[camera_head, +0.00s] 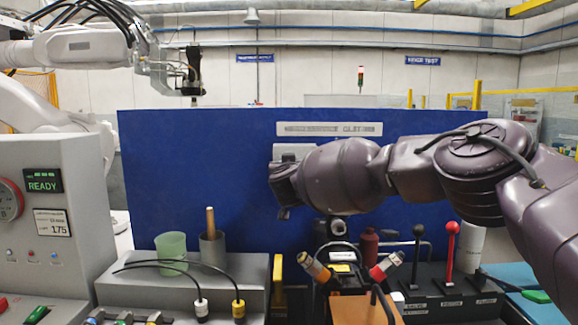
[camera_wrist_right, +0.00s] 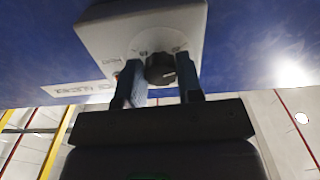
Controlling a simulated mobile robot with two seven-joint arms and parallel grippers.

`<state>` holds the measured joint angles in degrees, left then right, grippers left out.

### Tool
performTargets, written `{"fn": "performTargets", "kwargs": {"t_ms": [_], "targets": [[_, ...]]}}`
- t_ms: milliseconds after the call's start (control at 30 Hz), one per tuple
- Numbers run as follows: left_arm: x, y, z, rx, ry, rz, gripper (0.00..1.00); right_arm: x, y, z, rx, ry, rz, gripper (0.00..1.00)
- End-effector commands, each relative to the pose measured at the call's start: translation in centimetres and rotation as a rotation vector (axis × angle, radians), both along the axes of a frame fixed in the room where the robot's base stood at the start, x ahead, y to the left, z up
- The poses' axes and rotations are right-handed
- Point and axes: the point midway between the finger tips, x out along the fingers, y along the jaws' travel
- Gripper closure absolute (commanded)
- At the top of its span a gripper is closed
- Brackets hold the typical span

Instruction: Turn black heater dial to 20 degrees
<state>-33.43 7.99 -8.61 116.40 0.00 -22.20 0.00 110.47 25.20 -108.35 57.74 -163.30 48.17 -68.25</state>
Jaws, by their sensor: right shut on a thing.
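The black heater dial (camera_wrist_right: 160,69) sits on the face of a light grey heater box (camera_wrist_right: 125,35) in the right wrist view. Small markings surround it, too blurred to read. My right gripper (camera_wrist_right: 157,80) has one finger on each side of the dial and is shut on it. A pale mark shows on the dial's right part. In the head view, the heater box (camera_head: 294,151) is on the blue panel, and my right gripper (camera_head: 284,190) hides its lower part and the dial. My left gripper is not in view.
The blue panel (camera_head: 200,170) stands behind. Below are a green cup (camera_head: 171,250), a grey holder (camera_head: 212,250), cables, a red lever (camera_head: 451,255) and a black lever (camera_head: 416,255). A grey console (camera_head: 60,170) reading READY stands left. A white robot arm (camera_head: 85,45) hangs at upper left.

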Motion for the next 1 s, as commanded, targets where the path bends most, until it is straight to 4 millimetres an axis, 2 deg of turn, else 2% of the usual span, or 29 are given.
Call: {"fn": "performTargets", "kwargs": {"t_ms": [300, 767, 800, 933, 1000], "targets": [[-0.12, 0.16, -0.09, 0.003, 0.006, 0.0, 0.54, -0.03, -0.01, 0.07, -0.09, 0.0, 0.0, 0.9], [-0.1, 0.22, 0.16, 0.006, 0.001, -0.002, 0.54, -0.01, -0.01, -0.01, -0.1, 0.0, 0.0, 0.9], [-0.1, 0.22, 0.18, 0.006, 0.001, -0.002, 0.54, -0.01, -0.02, -0.01, -0.1, 0.0, 0.0, 0.62], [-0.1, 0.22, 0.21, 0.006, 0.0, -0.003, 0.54, -0.01, -0.02, -0.01, -0.1, 0.0, 0.0, 0.42], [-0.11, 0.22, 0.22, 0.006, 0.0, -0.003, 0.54, -0.01, -0.02, -0.01, -0.099, 0.0, 0.0, 0.41]]}}
